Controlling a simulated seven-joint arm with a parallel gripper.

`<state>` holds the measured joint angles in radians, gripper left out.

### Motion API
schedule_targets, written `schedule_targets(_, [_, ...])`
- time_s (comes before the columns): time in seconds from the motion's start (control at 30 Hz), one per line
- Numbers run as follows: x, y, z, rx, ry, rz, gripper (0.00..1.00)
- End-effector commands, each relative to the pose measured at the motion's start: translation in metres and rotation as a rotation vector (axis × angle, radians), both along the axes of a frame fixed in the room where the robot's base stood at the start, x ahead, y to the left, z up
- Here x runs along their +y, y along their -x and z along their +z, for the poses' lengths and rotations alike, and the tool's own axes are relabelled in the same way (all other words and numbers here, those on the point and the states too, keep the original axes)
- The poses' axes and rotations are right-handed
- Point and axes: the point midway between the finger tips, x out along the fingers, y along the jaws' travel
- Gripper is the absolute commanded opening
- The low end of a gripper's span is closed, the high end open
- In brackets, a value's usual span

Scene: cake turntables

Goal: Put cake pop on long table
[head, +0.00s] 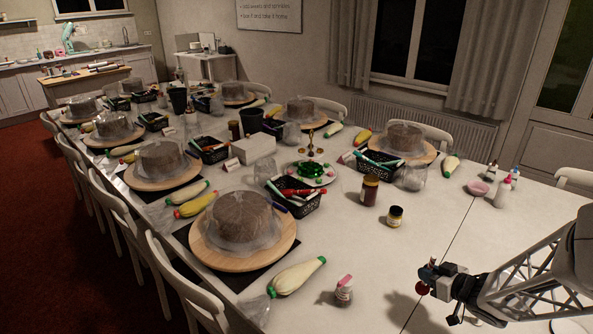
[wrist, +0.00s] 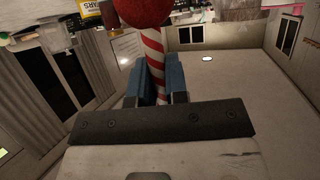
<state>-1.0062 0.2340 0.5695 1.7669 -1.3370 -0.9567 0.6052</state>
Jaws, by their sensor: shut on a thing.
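The cake pop (wrist: 155,50) has a red ball and a red and white striped stick. In the wrist view my gripper (wrist: 154,82) is shut on the stick between its blue fingers, with the ball beyond the fingertips and cut by the top edge. In the head view my gripper (head: 440,280) is over the near right part of the long white table (head: 405,250), with the red ball (head: 422,288) showing at its left side. A shadow lies on the table below. I cannot tell the exact height of the cake pop above the table.
Covered cakes (head: 241,218) line the table. The near table surface is mostly clear.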

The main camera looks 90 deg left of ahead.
Motion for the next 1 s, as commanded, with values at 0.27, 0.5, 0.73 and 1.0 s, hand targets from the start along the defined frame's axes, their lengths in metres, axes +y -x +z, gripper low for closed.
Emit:
schedule_targets(0.27, [0.0, 0.0, 0.0, 0.0, 0.0, 0.0, 0.0])
schedule_targets(0.5, [0.008, -0.003, -0.002, 0.0, 0.001, 0.001, 0.0])
schedule_targets(0.73, [0.035, -0.015, -0.005, 0.0, 0.001, 0.002, 0.0])
schedule_targets(1.0, [0.073, -0.032, -0.008, 0.0, 0.0, 0.0, 0.0])
